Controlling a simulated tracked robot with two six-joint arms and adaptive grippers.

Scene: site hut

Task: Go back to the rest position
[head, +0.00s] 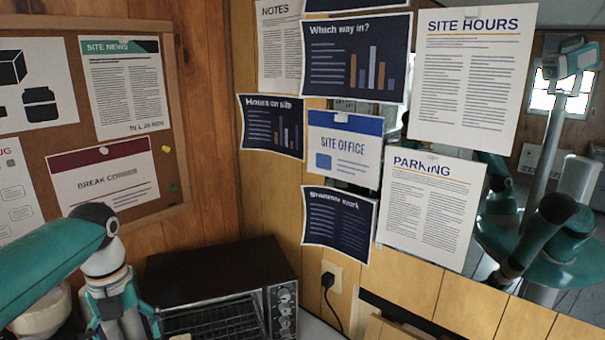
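My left arm comes in from the left, teal and white, and bends down at the lower left. My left gripper (122,312) points down in front of the toaster oven, at the bottom edge. Its fingertips are cut off or hidden, so I cannot tell whether it is open or shut, or holds anything. My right gripper is not directly in view. A teal and grey robot shows at the right in what looks like a mirror, partly behind the posted sheets; its gripper states are unclear.
A dark toaster oven (210,262) stands in the corner beside my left gripper. A pale rounded object (42,312) is partly hidden by my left arm. A plug and cord (329,283) hang from a wall outlet. A corkboard (200,205) and several posted sheets cover the walls.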

